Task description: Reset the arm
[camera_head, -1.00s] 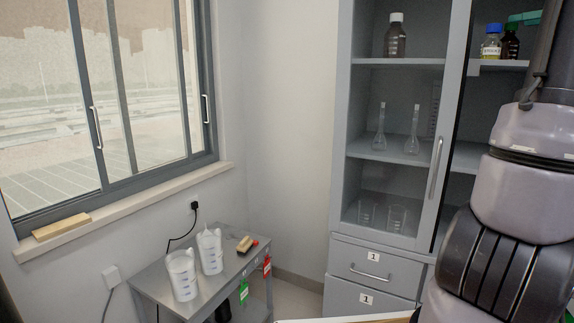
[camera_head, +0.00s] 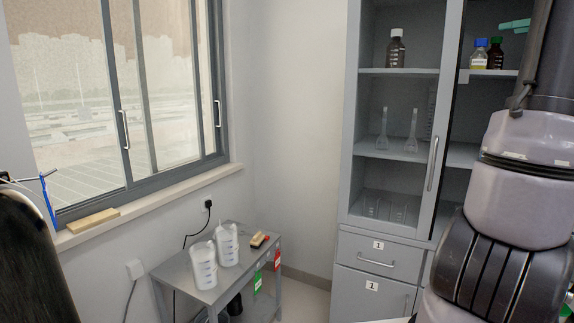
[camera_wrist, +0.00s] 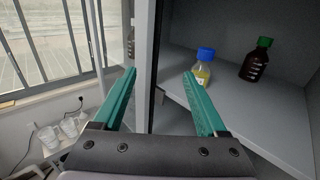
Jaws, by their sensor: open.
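My gripper (camera_wrist: 160,92) shows in the wrist view with its two green fingers spread apart and nothing between them. It is in front of the cabinet's shelf. A yellow bottle with a blue cap (camera_wrist: 203,68) stands on that shelf, just beyond the right finger and apart from it. A brown bottle with a green cap (camera_wrist: 255,60) stands farther right. In the head view, a green finger of my gripper shows at the upper right (camera_head: 516,25), close to the two bottles. My arm covers the right side of the head view.
The grey cabinet (camera_head: 352,150) holds a brown bottle with a white cap (camera_head: 396,50), two flasks (camera_head: 411,133) and beakers (camera_head: 398,212).

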